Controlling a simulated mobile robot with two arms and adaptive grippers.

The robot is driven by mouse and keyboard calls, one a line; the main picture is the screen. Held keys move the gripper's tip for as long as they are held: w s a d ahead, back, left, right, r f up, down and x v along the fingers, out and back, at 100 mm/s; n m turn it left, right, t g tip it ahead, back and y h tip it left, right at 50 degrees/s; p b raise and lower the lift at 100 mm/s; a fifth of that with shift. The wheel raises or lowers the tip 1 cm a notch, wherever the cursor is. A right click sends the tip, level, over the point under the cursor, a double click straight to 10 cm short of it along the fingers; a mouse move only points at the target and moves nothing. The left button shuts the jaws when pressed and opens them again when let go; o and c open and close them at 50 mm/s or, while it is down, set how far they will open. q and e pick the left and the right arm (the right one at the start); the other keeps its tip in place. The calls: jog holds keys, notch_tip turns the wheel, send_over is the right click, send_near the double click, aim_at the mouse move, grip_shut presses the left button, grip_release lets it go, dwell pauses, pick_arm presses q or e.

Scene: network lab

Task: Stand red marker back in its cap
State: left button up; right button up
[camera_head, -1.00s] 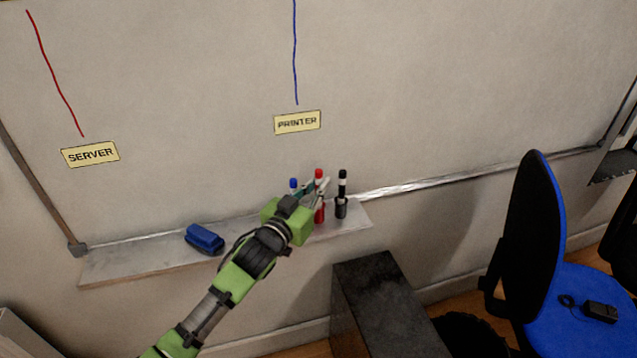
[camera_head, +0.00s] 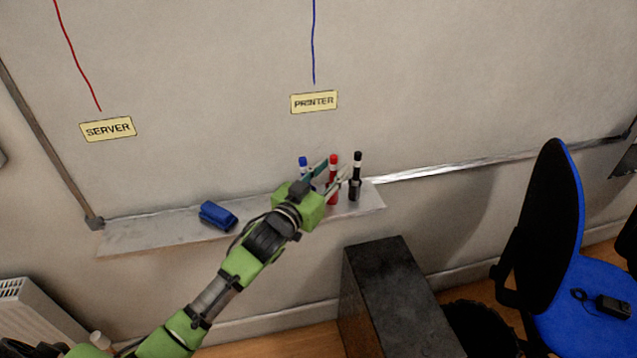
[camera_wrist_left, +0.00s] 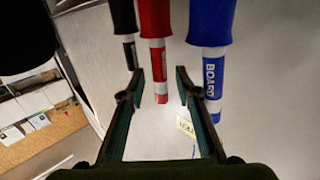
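The red marker (camera_head: 333,169) stands upright in its red cap (camera_head: 332,197) on the whiteboard tray, between a blue marker (camera_head: 303,162) and a black marker (camera_head: 357,168). My left gripper (camera_head: 336,166) reaches in from the left at the red marker's upper part. In the left wrist view, which is upside down, its two fingers (camera_wrist_left: 160,78) are spread. The red marker's barrel (camera_wrist_left: 156,58) shows between and beyond the fingertips, with gaps at both sides. The gripper hides the lower part of the blue marker in the head view. My right gripper is out of view.
The tray (camera_head: 150,232) also holds a blue eraser (camera_head: 217,214) with free room to its left. The black and blue markers stand close beside the red one. A dark box-like unit (camera_head: 390,290) stands below the tray, and a blue chair (camera_head: 560,240) is at right.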

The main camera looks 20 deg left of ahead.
pick_arm(q)
jog(key=s+a, duration=0.2)
jog(key=s, duration=0.8)
jog(key=shift+s+r, duration=0.15)
jog(key=shift+s, duration=0.2)
jog(key=s+f+n+g+y, duration=0.1)
jog(key=s+f+g+y, duration=0.2)
jog(key=s+f+g, duration=0.6)
jog(key=s+d+f+g, duration=0.1)
jog(key=s+f+g, duration=0.1)
jog(key=s+f, duration=0.6)
jog(key=s+d+f+g, duration=0.1)
jog(key=s+f+g, duration=0.2)
jog(key=s, duration=0.9)
notch_tip(320, 180, down, 26)
jog(key=s+f+m+g, duration=0.1)
jog(key=s, duration=0.1)
jog(key=s+a+f+g, duration=0.1)
jog(key=s+a+f, duration=0.2)
jog(key=s+f, duration=1.3)
jog(key=shift+s+a, duration=0.15)
jog(key=shift+s, duration=0.45)
